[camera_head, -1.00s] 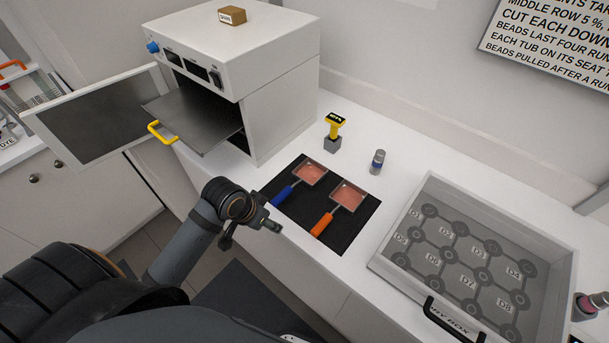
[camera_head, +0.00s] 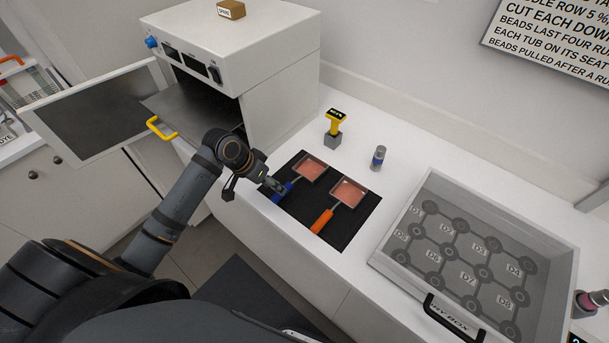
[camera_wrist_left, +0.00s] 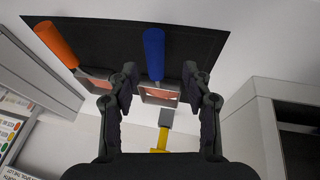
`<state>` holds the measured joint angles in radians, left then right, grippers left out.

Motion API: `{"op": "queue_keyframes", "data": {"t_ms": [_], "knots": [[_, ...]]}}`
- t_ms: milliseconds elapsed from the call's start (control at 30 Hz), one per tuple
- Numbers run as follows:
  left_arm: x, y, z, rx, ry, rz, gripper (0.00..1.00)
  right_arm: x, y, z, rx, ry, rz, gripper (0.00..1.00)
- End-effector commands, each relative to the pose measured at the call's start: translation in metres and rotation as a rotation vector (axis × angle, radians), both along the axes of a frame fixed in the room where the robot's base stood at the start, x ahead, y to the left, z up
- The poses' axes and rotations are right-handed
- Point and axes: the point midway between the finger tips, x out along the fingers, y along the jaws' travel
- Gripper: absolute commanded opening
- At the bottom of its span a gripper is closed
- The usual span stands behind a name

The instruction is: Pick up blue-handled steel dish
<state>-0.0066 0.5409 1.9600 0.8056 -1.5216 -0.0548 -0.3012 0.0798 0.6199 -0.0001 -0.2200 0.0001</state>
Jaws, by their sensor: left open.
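The blue-handled steel dish (camera_head: 311,169) lies on a black mat (camera_head: 349,237), its square pan holding pinkish material. In the left wrist view its blue handle (camera_wrist_left: 154,52) points up the picture and its pan (camera_wrist_left: 160,96) shows between my fingers. My left gripper (camera_head: 281,186) is open over the blue handle's end in the head view; it also shows in the left wrist view (camera_wrist_left: 163,80). I cannot tell whether it touches the handle. An orange-handled dish (camera_head: 349,192) lies to the right on the same mat. My right gripper is not in view.
An oven (camera_head: 281,112) with its door (camera_head: 95,110) open and a yellow-handled tray (camera_head: 190,108) pulled out stands at left. A yellow-topped tool (camera_head: 334,130) and a small jar (camera_head: 378,158) stand behind the mat. A clear-lidded drawer box (camera_head: 398,222) is at right.

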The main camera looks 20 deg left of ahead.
Motion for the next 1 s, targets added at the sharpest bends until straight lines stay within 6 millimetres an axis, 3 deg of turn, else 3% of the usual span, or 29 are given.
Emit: {"op": "queue_keyframes", "data": {"t_ms": [233, 533, 767, 1000], "knots": [[0.003, -0.005, -0.008, -0.003, 0.001, 0.001, 0.50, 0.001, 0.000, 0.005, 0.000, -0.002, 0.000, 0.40], [0.014, -0.022, -0.046, -0.001, 0.001, -0.001, 0.50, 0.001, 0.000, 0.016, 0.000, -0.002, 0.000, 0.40], [0.014, -0.022, -0.049, 0.003, 0.000, -0.001, 0.50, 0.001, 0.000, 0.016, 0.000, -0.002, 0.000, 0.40], [0.014, -0.022, -0.049, 0.003, 0.000, -0.001, 0.18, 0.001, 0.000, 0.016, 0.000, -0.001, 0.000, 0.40]]}}
